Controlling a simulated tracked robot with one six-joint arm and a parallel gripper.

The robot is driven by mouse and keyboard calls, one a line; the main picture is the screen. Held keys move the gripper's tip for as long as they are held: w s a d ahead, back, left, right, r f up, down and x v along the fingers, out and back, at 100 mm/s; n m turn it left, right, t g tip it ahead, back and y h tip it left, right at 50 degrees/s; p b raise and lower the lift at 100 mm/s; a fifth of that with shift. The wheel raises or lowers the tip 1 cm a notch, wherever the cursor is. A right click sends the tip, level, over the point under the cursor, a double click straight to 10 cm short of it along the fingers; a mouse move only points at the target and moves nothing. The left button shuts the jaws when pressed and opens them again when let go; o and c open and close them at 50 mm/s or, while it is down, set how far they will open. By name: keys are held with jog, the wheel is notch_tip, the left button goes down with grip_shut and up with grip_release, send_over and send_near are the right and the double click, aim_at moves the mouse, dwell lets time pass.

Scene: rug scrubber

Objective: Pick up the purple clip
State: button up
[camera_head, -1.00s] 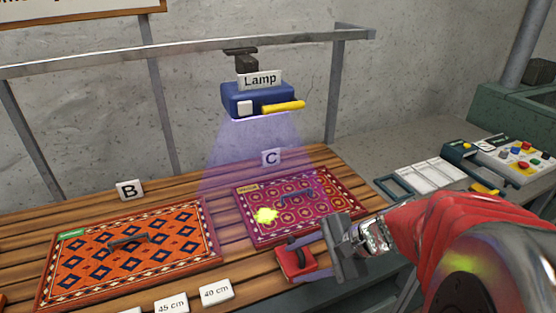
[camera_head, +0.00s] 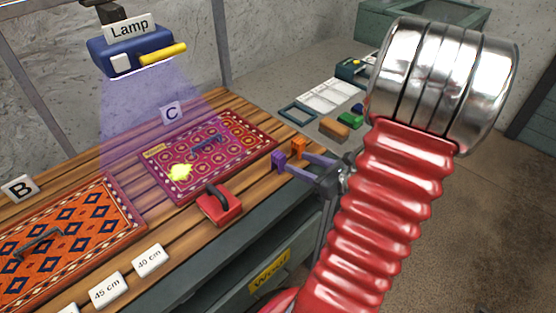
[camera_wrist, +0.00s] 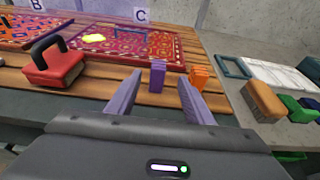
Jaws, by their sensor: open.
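The purple clip (camera_head: 278,161) stands upright on the wooden table near its right edge, beside an orange clip (camera_head: 298,147). In the wrist view the purple clip (camera_wrist: 157,76) shows beyond my fingertips and between their lines, with the orange clip (camera_wrist: 199,77) to its right. My gripper (camera_head: 296,163) is open and empty, its two purple-grey fingers pointing toward the clip. In the wrist view my gripper (camera_wrist: 158,82) shows a gap between the fingers. I cannot tell exactly how far the tips are from the clip.
A red scrubber block (camera_head: 220,206) with a black handle sits on the table left of my gripper. Rug C (camera_head: 235,150) lies behind, under the lamp (camera_head: 130,50). A tan block (camera_head: 334,129) and green block (camera_head: 350,119) lie on the grey counter at right.

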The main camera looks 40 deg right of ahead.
aim_at(283, 157)
jog(key=shift+w, duration=0.1)
jog(key=shift+x, duration=4.3)
jog(key=shift+a, duration=0.15)
jog(key=shift+x, duration=2.6)
jog(key=shift+f, duration=0.2)
jog(key=shift+a, duration=0.1)
jog(key=shift+c, duration=0.4)
jog(key=c, duration=1)
jog(key=shift+r, duration=0.15)
jog(key=shift+c, duration=0.2)
notch_tip(283, 157, up, 10)
